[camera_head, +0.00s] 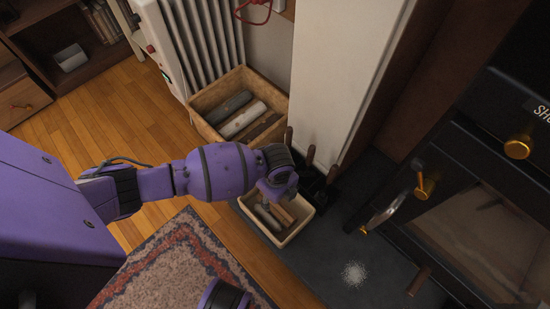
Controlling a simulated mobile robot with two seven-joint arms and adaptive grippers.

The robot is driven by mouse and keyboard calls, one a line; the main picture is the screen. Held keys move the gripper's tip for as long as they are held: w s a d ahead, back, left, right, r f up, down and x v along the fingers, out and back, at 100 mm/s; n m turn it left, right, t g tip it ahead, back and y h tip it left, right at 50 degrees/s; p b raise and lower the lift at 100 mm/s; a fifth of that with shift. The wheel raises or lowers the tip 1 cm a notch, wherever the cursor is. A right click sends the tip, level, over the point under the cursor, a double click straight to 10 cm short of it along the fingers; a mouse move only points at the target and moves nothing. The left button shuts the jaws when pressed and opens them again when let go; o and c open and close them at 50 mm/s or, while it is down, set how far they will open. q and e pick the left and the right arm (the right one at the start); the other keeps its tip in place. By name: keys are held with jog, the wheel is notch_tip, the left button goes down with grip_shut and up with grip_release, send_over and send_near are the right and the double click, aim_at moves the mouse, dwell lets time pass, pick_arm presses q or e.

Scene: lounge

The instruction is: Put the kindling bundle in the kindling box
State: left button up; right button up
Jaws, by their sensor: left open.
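A small cream box (294,234) stands on the dark hearth and holds several short brown and grey sticks (266,217), which look like the kindling bundle. My left gripper (277,190) is open, pointing down over the back left part of this box. It hides part of the box and its contents. I cannot tell if its fingers touch the sticks. My right gripper is not in view.
A larger wooden crate (207,128) with logs stands behind, beside a white radiator. Dark fire tools (318,183) stand right behind the small box. A black stove (455,190) with brass knobs is at right. Pale ash (354,273) lies on the hearth. A patterned rug (180,265) lies in front.

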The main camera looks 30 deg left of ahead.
pick_arm(q)
notch_tip(320, 180, up, 4)
jog(key=shift+r+p, duration=0.2)
jog(key=shift+p, duration=0.45)
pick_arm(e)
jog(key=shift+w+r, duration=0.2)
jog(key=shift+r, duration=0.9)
pick_arm(q)
jog(key=shift+s, duration=0.1)
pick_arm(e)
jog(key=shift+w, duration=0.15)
